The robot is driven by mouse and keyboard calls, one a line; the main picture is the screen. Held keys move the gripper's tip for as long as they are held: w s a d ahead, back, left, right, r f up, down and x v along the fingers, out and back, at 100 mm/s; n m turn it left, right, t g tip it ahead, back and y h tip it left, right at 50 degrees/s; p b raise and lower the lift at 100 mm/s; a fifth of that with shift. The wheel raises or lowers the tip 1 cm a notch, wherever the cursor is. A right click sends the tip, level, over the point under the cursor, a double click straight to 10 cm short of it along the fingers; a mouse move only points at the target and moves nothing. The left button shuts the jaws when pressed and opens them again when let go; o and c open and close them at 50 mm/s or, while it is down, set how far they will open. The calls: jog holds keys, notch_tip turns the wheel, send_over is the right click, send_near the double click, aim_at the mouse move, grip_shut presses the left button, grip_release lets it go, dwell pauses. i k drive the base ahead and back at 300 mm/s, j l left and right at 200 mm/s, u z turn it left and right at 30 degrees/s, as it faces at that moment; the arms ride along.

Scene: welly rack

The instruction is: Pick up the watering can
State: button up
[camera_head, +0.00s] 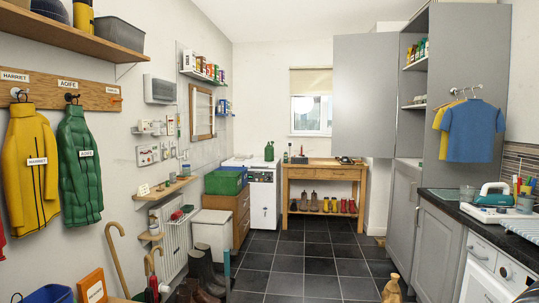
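A small dark green object (269,152) stands upright on top of the white appliance (263,198) at the far end of the room. It looks like the watering can, but it is too small and distant to make out its spout or handle clearly. Nothing is seen touching it. My gripper is not in this view.
A wooden bench (325,172) with boots on its lower shelf stands right of the appliance. A green crate (225,181) sits on drawers to its left. Boots (205,272) stand at the lower left. A tan object (392,290) is at the lower right. The tiled floor (305,264) between is clear.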

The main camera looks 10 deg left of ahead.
aim_at(270, 150)
jog(key=i+u, duration=0.2)
jog(key=u, duration=0.15)
jog(key=i, duration=8)
jog(key=j, duration=0.15)
